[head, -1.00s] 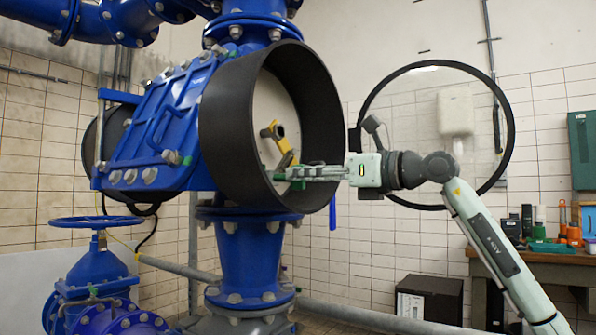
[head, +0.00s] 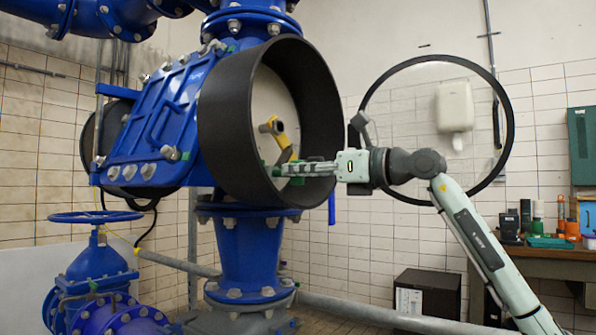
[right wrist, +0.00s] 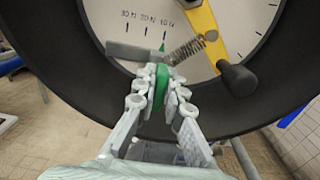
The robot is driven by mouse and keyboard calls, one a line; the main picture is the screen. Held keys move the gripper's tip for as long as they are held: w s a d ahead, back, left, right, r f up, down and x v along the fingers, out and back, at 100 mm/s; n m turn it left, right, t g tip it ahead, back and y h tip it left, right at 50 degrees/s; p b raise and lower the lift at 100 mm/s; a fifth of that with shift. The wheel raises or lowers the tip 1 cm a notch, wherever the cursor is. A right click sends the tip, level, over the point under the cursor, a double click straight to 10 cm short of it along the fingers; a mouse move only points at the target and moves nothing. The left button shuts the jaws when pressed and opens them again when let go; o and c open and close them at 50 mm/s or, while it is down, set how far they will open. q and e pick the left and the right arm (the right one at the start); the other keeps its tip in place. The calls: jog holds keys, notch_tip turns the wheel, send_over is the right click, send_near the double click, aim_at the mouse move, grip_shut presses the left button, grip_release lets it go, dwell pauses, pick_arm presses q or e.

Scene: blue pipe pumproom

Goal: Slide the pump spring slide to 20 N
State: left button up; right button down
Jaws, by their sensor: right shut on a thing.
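The green spring slide (right wrist: 160,86) sits below the dial face inside the round black housing (head: 222,130). In the right wrist view a coiled spring (right wrist: 186,52) runs from near it up to the yellow lever (right wrist: 207,35). A printed scale (right wrist: 146,24) is above, and a green pointer (right wrist: 162,47) stands near its right-hand marks. The exact reading is hard to tell. My right gripper (right wrist: 162,90) is shut on the green slide. In the head view my right gripper (head: 290,170) reaches into the housing from the right. My left gripper is out of view.
A clear round cover with a black rim (head: 510,120) stands open to the right, behind my right arm. A black knob (right wrist: 238,80) is on the lever, close to the right of the gripper. Blue pipework (head: 246,252) is below the housing.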

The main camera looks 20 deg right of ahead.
jog(key=shift+s+a, duration=0.15)
jog(key=shift+a, duration=0.1)
jog(key=shift+s+a+f, duration=0.15)
jog(key=shift+s+a, duration=0.55)
jog(key=shift+a, duration=0.2)
jog(key=shift+s+a, duration=0.15)
jog(key=shift+s, duration=0.05)
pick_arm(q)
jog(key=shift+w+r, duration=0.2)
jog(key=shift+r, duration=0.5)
pick_arm(e)
jog(key=shift+w, duration=0.1)
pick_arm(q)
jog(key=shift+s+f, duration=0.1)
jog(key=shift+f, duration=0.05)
pick_arm(e)
jog(key=c, duration=1.6)
grip_release()
jog(key=v, duration=1.2)
